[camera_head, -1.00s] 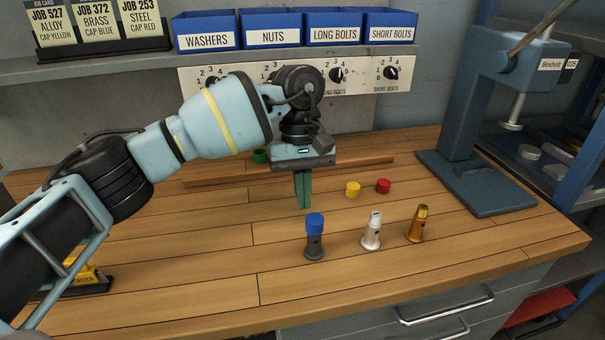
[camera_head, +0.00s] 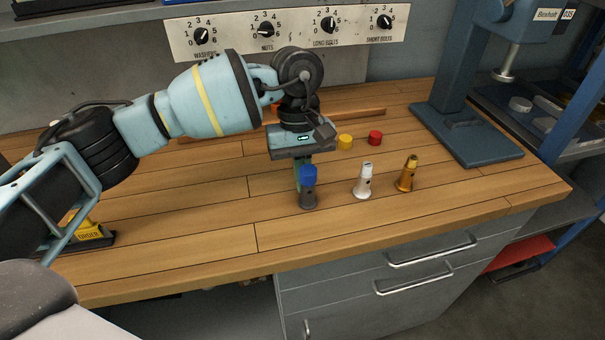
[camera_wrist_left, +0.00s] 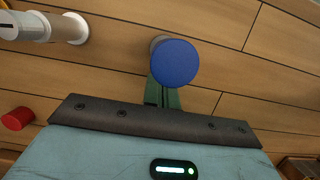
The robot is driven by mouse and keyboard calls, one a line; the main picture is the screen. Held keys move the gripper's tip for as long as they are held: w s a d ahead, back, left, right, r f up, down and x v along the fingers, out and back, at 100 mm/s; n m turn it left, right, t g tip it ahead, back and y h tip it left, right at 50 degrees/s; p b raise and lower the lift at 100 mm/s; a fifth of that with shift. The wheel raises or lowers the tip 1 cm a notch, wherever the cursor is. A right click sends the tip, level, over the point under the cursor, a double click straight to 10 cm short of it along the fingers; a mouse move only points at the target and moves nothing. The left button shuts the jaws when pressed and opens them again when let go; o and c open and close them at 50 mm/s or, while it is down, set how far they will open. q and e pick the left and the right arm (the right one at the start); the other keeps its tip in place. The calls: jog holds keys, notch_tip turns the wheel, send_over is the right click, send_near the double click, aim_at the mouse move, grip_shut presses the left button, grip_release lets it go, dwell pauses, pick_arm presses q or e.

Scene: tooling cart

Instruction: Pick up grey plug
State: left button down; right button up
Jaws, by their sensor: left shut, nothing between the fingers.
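The grey plug (camera_head: 308,200) stands upright on the wooden bench with a blue cap (camera_head: 308,175) on top. In the left wrist view the blue cap (camera_wrist_left: 175,62) hides most of the plug. My left gripper (camera_head: 298,176) points down just behind the plug, its green fingers shut and empty. The cap partly covers the fingertips in both views, and I cannot tell whether they touch the plug. In the left wrist view the gripper (camera_wrist_left: 163,95) sits right beside the cap. My right gripper is not in view.
A white plug (camera_head: 363,182) and a brass plug (camera_head: 406,176) stand to the right. A yellow cap (camera_head: 345,142) and a red cap (camera_head: 375,138) lie behind them. A blue press (camera_head: 465,125) stands at the back right. Bench in front of the plugs is clear.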

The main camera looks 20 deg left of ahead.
aim_at(317, 231)
pick_arm(q)
jog(key=s+d, duration=0.1)
jog(key=s, duration=0.1)
jog(key=s+d, duration=0.2)
jog(key=s, duration=0.1)
jog(key=s+d+p, duration=0.1)
jog(key=s+d, duration=0.1)
jog(key=shift+s, duration=0.2)
jog(key=shift+w, duration=0.1)
